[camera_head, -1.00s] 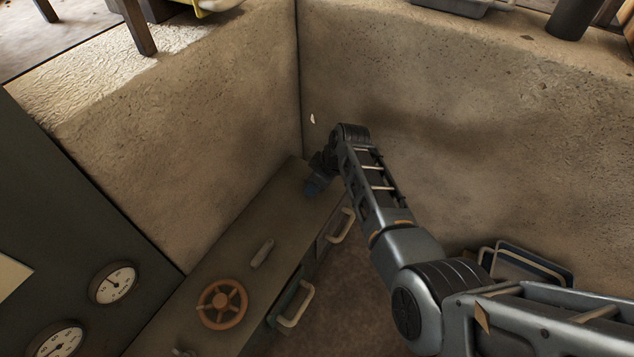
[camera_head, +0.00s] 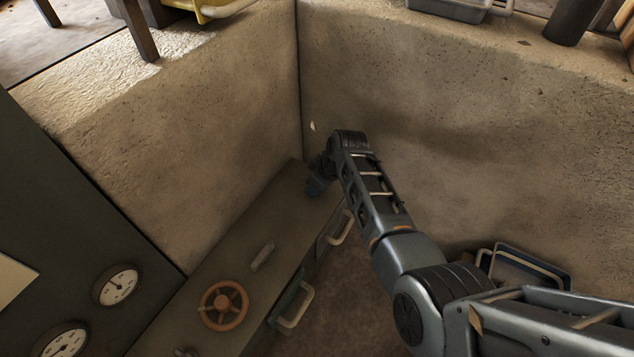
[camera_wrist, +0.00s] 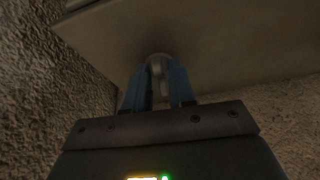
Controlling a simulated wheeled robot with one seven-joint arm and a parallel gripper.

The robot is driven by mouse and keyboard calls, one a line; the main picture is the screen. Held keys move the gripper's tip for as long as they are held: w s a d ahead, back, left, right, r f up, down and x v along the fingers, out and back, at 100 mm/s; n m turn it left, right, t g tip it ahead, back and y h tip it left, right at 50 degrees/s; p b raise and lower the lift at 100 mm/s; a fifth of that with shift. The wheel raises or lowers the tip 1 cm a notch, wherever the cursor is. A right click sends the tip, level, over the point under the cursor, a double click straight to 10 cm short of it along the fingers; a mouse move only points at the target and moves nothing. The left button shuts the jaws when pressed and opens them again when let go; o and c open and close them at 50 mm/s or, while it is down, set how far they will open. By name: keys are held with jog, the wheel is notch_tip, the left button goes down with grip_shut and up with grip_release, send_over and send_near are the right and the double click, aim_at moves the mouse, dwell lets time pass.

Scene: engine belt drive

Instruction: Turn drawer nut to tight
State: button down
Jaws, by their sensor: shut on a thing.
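My gripper (camera_head: 317,187) is at the far end of the cabinet top, close to the wall corner, at the end of my bent arm. In the wrist view its two blue fingers (camera_wrist: 159,88) are shut on a small pale metal nut (camera_wrist: 158,62), which sits against the flat brownish cabinet surface (camera_wrist: 235,40). The nut's lower part is between the fingers; its rounded top shows above them. In the head view the nut is hidden by the gripper and wrist. I cannot tell its turned position.
The cabinet top holds an orange handwheel (camera_head: 223,305) and a small lever (camera_head: 263,256). Pale drawer handles (camera_head: 294,308) stick out on its front. Gauges (camera_head: 118,284) are on the dark panel at left. Rough walls close in behind, and a tray (camera_head: 524,268) stands right of my arm.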

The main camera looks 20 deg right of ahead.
jog(key=m+p, duration=0.1)
jog(key=m, duration=0.1)
jog(key=m+h+p, duration=0.1)
jog(key=m, duration=0.1)
jog(key=shift+s+a+r+h+p, duration=0.1)
jog(key=shift+a+h+p, duration=0.1)
jog(key=shift+h+p, duration=0.1)
jog(key=m, duration=0.1)
jog(key=m+h, duration=0.1)
jog(key=m, duration=0.1)
jog(key=shift+a+m+t+p, duration=0.25)
jog(key=shift+m+t+p, duration=0.05)
jog(key=shift+m+p, duration=0.1)
jog(key=m, duration=0.1)
jog(key=m+h+b, duration=0.1)
jog(key=m, duration=0.2)
jog(key=shift+a+f+g+h, duration=0.15)
jog(key=shift+f+g+h, duration=0.1)
jog(key=shift+g+h, duration=0.15)
jog(key=m+b, duration=0.1)
jog(key=m, duration=0.1)
jog(key=m+g+h+b, duration=0.1)
jog(key=m, duration=0.1)
jog(key=shift+w+a+m+b, duration=0.2)
jog(key=shift+m+b, duration=0.1)
jog(key=shift+b, duration=0.1)
jog(key=shift+m, duration=0.3)
